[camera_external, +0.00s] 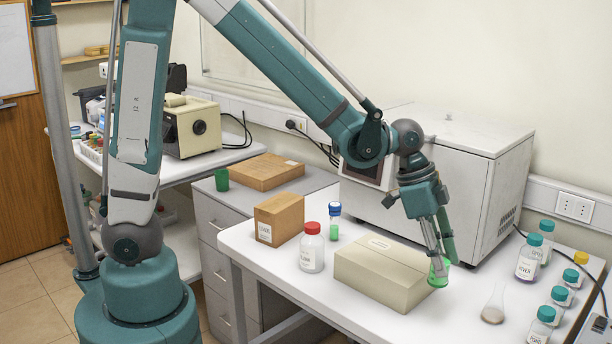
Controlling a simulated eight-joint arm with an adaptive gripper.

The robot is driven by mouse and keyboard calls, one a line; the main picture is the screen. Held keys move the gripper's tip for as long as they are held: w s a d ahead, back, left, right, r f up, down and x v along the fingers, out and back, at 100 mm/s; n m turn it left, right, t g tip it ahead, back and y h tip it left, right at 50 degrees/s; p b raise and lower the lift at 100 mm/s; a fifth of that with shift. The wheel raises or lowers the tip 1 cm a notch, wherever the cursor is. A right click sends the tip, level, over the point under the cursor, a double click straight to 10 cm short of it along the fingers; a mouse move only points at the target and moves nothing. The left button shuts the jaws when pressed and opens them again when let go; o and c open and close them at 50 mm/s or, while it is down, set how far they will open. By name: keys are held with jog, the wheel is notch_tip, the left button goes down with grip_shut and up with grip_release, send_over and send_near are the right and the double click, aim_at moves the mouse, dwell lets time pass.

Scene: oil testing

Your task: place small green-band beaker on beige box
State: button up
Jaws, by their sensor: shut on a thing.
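The beige box (378,275) lies closed on the white table, with a pale label on its top. My gripper (440,262) points down at the right end of the box. It is shut on a small green beaker (438,275), which is partly hidden by the fingers. The beaker overlaps the box's right edge in the picture; I cannot tell whether it touches the box or is just beside or above it. The top of the box looks bare.
A red-capped bottle (311,248), a blue-capped vial (334,222) and a brown carton (279,218) stand left of the box. A large white machine (455,180) stands behind.

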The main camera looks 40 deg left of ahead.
jog(key=w+a+r+n+p, duration=0.1)
jog(key=a+r, duration=0.3)
jog(key=a, duration=0.4)
jog(key=w+a+r+n+t+p, duration=0.1)
jog(key=a+r, duration=0.3)
jog(key=a, duration=0.5)
jog(key=shift+w+r+n+p, duration=0.2)
jog(key=shift+w+n+p, duration=0.6)
jog(key=shift+w+p, duration=0.1)
jog(key=shift+a+f, duration=0.1)
send_over(388, 257)
jog(key=shift+y, duration=0.3)
jog(key=shift+f, duration=2.8)
jog(key=shift+f, duration=0.15)
jog(key=shift+f, duration=1.95)
jog(key=shift+f+b, duration=0.2)
jog(key=shift+b, duration=0.25)
jog(key=o, duration=0.9)
